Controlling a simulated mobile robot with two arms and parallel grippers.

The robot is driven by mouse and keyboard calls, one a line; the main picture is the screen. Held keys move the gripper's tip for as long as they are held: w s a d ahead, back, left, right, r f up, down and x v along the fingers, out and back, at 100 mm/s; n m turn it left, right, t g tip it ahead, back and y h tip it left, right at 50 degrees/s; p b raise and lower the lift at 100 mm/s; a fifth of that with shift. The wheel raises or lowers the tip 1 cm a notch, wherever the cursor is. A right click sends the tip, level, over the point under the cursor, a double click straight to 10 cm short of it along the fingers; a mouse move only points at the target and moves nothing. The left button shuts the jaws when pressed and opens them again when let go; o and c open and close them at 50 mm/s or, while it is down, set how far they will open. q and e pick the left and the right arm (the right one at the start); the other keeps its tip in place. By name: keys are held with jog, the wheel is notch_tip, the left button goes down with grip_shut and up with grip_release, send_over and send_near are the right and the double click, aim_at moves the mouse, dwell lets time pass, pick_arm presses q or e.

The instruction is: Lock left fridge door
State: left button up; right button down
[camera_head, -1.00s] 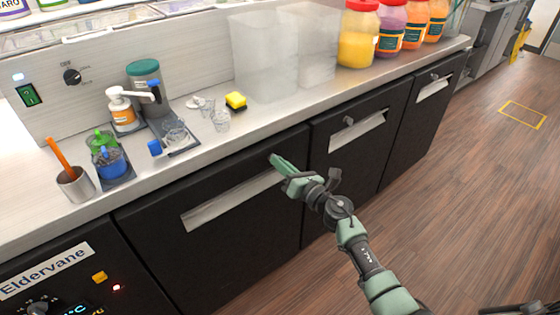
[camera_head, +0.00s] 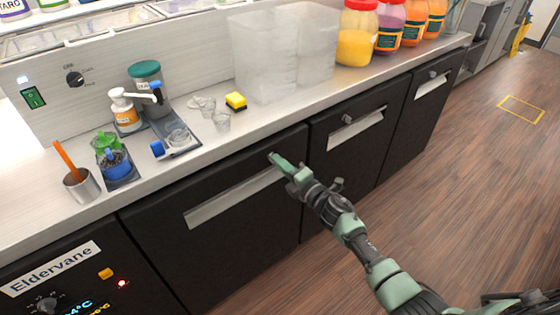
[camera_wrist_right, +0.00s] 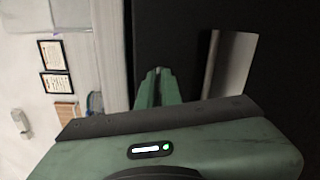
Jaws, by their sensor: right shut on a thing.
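The left fridge door (camera_head: 165,240) is black, with a long pale recessed handle (camera_head: 232,198), and looks closed under the counter. My right gripper (camera_head: 275,160) is at the upper right part of this door, just under the counter edge. Its green fingers are shut on the small door lock, which they mostly hide. In the right wrist view the fingers (camera_wrist_right: 158,78) close together on a small metal piece against the black door, left of the handle (camera_wrist_right: 228,65). The lock's turn angle cannot be told. My left gripper is not in view.
Two more black doors with silver knobs (camera_head: 350,119) stand to the right. A control panel (camera_head: 60,285) is at lower left. The wooden floor (camera_head: 450,180) is open.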

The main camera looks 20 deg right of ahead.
jog(key=shift+m, duration=1.2)
jog(key=shift+f+p, duration=0.1)
jog(key=shift+p, duration=0.2)
jog(key=c, duration=1.6)
grip_release()
jog(key=shift+s+d, duration=0.1)
jog(key=v, duration=0.7)
jog(key=shift+s, duration=0.25)
jog(key=shift+d, duration=0.1)
